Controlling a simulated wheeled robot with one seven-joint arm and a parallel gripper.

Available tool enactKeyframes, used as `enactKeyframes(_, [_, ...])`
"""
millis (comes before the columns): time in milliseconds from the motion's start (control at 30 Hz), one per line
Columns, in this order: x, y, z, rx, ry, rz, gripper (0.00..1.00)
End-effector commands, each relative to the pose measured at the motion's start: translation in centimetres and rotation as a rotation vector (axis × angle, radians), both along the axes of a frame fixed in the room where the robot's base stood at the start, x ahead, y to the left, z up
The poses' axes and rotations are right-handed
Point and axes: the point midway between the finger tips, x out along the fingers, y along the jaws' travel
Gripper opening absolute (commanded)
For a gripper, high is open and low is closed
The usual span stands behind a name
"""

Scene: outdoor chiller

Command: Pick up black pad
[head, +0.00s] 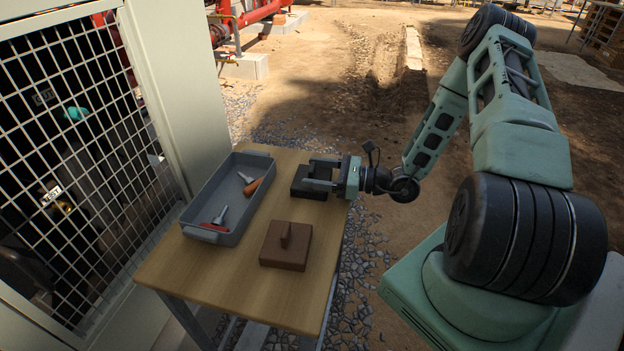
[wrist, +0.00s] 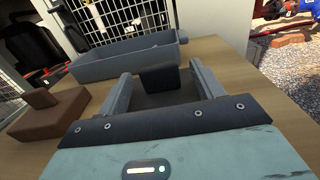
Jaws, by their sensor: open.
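The black pad (head: 311,194) lies on the wooden table near its right edge. In the wrist view, its dark upright grip (wrist: 160,80) stands between my fingers, above a flat dark base. My gripper (head: 308,173) is open and low over the table, with one finger on each side of the grip. In the wrist view, gaps show between the grip and both fingers of my gripper (wrist: 161,74). The front of the pad's base is partly hidden by my gripper's body.
A brown pad (head: 285,247) with an upright grip sits on the wooden table (head: 215,275) nearer the front. A grey tray (head: 187,213) at the left holds an orange-handled tool (head: 252,187) and a red-handled tool (head: 216,226). A mesh-fronted cabinet (head: 190,80) stands beyond the tray.

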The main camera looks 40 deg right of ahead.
Motion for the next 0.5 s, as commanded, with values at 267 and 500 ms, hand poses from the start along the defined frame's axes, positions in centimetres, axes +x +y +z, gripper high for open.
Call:
enactKeyframes(267, [1.06,0.93,-0.01,0.000,0.000,-0.001,0.66])
enactKeyframes(500, [1.04,0.89,-0.01,0.000,0.000,-0.001,0.30])
